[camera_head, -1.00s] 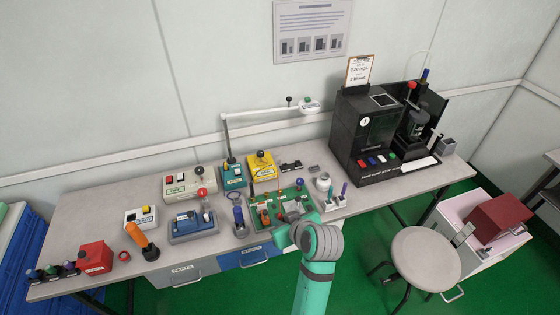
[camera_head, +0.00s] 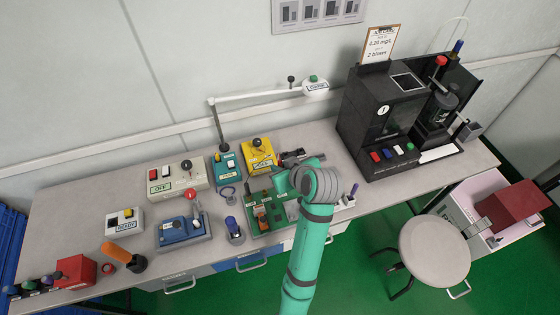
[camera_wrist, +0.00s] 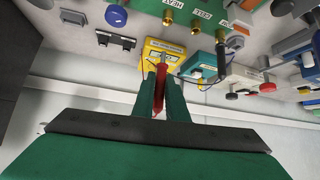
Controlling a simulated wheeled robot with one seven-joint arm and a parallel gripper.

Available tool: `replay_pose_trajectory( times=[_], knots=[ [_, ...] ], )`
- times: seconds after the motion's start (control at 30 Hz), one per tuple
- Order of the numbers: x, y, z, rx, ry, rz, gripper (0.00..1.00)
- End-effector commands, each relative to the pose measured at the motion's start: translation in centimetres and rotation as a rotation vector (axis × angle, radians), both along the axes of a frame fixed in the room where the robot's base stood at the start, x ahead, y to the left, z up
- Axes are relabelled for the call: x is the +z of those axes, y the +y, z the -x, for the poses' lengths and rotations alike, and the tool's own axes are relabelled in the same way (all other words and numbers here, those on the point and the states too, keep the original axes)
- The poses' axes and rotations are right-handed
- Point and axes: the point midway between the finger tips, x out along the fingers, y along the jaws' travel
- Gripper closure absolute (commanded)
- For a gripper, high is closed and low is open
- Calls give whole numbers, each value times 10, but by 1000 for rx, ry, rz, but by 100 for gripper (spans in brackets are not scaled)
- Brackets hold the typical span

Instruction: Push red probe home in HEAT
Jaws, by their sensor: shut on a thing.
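My gripper (camera_wrist: 160,88) is shut on the red probe (camera_wrist: 159,92), which stands between its green fingers in the wrist view. The probe's slim tip points toward the yellow box (camera_wrist: 164,48) in that view; I cannot tell if they touch. The green board (camera_wrist: 232,8) carries brass sockets and an upside-down HEAT label (camera_wrist: 176,5) at the wrist view's top edge. The HEAT socket (camera_wrist: 168,16) looks apart from the probe. In the head view my gripper (camera_head: 290,158) is over the table behind the green board (camera_head: 250,213), beside the yellow box (camera_head: 258,152); my arm hides part of the board.
A teal box (camera_head: 226,166), a grey OFF box (camera_head: 178,177) and a blue device (camera_head: 184,230) stand left of the board. A large black machine (camera_head: 375,125) stands to the right. A thin dark cable (camera_wrist: 205,82) hangs in the wrist view.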

Motion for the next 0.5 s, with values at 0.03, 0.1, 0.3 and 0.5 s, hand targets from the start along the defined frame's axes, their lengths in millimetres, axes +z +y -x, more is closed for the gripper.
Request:
replay_pose_trajectory(
  times=[0.03,0.1,0.3,0.5],
  knots=[
    [0,0,0,0,0,0,100],
    [0,0,0,0,0,0,100],
    [-2,0,1,-7,1,-3,100],
    [-15,0,1,-8,3,-3,100]
  ],
)
